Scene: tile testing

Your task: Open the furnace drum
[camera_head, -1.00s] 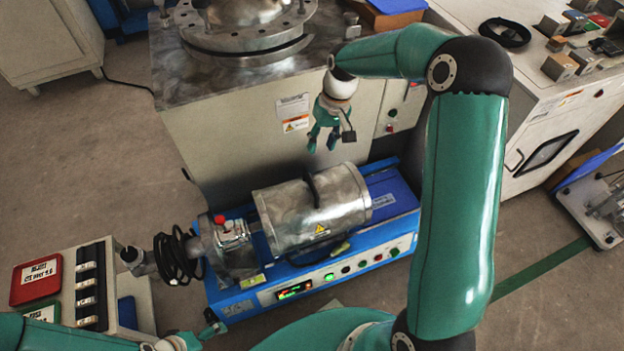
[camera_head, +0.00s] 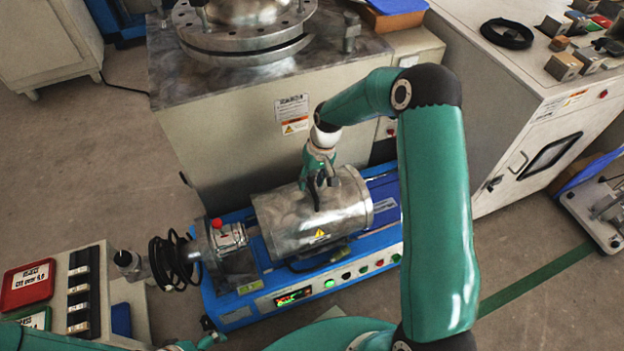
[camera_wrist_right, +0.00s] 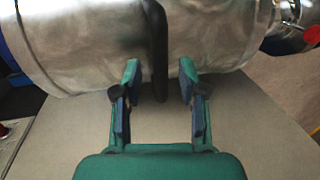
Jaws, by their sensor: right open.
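The furnace drum (camera_head: 285,223) is a silver metal cylinder lying on a blue base (camera_head: 236,308), with its lid shut. A black curved handle (camera_head: 316,196) stands on top of it. My right gripper (camera_head: 318,184) is over the top of the drum at the handle. In the right wrist view the open fingers (camera_wrist_right: 160,72) lie on either side of the black handle (camera_wrist_right: 158,45), with gaps visible. The drum (camera_wrist_right: 90,40) fills the top of that view. My left gripper (camera_head: 207,337) shows only partly at the bottom left; its fingers are unclear.
A large grey machine (camera_head: 230,140) with a round metal flange stands close behind the drum. A black coiled hose (camera_head: 172,262) is at the drum's left end. A small bench (camera_head: 100,275) with a red tray (camera_head: 27,285) stands at the left. A white cabinet (camera_head: 540,110) is at the right.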

